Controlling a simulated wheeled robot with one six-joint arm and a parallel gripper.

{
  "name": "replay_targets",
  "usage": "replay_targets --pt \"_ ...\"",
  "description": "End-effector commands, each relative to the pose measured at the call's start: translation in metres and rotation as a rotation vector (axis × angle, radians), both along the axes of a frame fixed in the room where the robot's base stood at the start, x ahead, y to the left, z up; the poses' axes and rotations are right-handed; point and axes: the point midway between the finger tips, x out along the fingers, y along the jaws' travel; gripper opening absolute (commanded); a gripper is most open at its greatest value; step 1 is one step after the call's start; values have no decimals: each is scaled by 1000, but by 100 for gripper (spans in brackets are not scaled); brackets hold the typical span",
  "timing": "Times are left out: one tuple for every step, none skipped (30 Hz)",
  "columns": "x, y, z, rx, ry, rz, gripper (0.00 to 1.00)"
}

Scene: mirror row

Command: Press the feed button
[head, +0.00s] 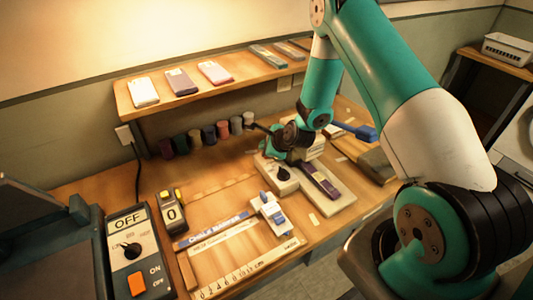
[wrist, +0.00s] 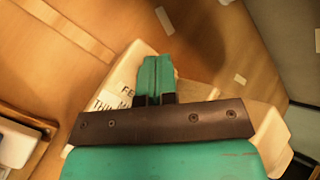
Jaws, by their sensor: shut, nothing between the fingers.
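My gripper (head: 272,148) is over the middle of the bench in the head view, at the end of the teal arm. In the wrist view its teal fingers (wrist: 158,68) are together, with nothing between them. Below them is a cream housing (wrist: 137,62) with a partly covered label (wrist: 125,78) that begins "FE". The fingers hide part of this housing. I cannot make out the feed button in either view. In the head view a cream unit with a black knob (head: 283,174) is just below the gripper. Whether the fingers touch anything is unclear.
A purple bar (head: 320,180) lies on a pale base right of the knob unit. A white-and-blue device (head: 270,212), a ruler (head: 248,268) and a counter (head: 171,212) are nearer. A switch box (head: 133,255) is at left. A shelf (head: 240,80) with phones runs behind the gripper.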

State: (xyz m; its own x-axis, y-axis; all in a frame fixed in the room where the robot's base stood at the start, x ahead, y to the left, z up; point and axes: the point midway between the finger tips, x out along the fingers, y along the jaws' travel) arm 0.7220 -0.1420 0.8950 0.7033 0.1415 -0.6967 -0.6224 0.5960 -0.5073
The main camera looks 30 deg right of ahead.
Motion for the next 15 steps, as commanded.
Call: replay_targets --pt "0 0 0 0 0 0 0" --pt "0 0 -1 0 0 0 0" --pt "0 0 -1 0 0 0 0" --pt "0 0 -1 0 0 0 0" --pt "0 0 -2 0 0 0 0" --pt "0 0 -2 0 0 0 0" --pt "0 0 -3 0 0 0 0" --pt "0 0 -3 0 0 0 0" --pt "0 0 -4 0 0 0 0" --pt "0 0 -4 0 0 0 0" --pt "0 0 -4 0 0 0 0" --pt "0 0 -5 0 0 0 0" --pt "0 0 -5 0 0 0 0" --pt "0 0 -6 0 0 0 0" --pt "0 0 -6 0 0 0 0"
